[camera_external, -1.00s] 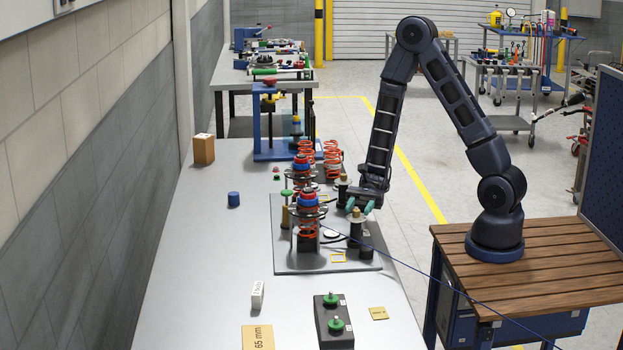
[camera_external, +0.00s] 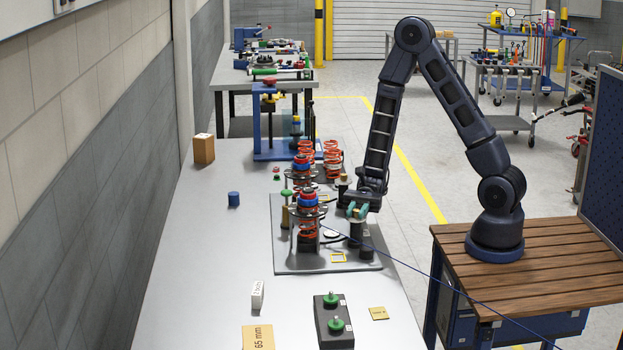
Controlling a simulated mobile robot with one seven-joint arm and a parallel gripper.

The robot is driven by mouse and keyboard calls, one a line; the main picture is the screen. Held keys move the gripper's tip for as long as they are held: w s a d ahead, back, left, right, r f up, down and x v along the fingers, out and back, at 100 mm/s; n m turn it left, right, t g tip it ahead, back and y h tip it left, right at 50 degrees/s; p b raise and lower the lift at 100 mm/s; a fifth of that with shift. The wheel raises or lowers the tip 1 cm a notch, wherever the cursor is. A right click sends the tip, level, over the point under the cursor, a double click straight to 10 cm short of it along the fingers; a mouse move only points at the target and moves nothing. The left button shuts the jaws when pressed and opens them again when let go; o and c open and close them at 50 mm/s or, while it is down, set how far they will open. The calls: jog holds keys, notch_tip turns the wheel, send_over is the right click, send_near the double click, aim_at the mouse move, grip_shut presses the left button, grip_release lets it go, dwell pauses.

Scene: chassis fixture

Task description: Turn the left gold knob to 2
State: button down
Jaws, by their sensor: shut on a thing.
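Two gold knobs top dark posts along the right side of a grey baseplate (camera_external: 290,262). The far gold knob (camera_external: 343,178) is free and in plain view. My gripper (camera_external: 357,211), with green fingertips, is shut on the near gold knob, above the near dark post (camera_external: 355,238). The fingers hide most of that knob. Any scale or number marks on it are too small to read, so its setting cannot be told.
Red coil springs with blue and red caps (camera_external: 306,205) stand close left of my gripper. A dark block with green knobs (camera_external: 333,320) lies toward the front. A blue cylinder (camera_external: 233,199) stands at left. The bench's left side is largely clear.

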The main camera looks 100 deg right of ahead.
aim_at(356, 210)
jog(key=shift+n+g, duration=0.3)
jog(key=shift+g, duration=0.1)
jog(key=n+g, duration=0.2)
jog(key=g, duration=0.1)
jog(key=n+g+y, duration=0.1)
jog(key=n+g, duration=0.1)
jog(key=g, duration=0.1)
jog(key=shift+g, duration=0.3)
jog(key=shift+n+g+h, duration=0.3)
jog(key=shift+n+g, duration=1.7)
jog(key=shift+g, duration=1.2)
jog(key=c, duration=1.3)
grip_release()
jog(key=shift+r, duration=0.1)
notch_tip(356, 210, up, 20)
jog(key=shift+o, duration=0.2)
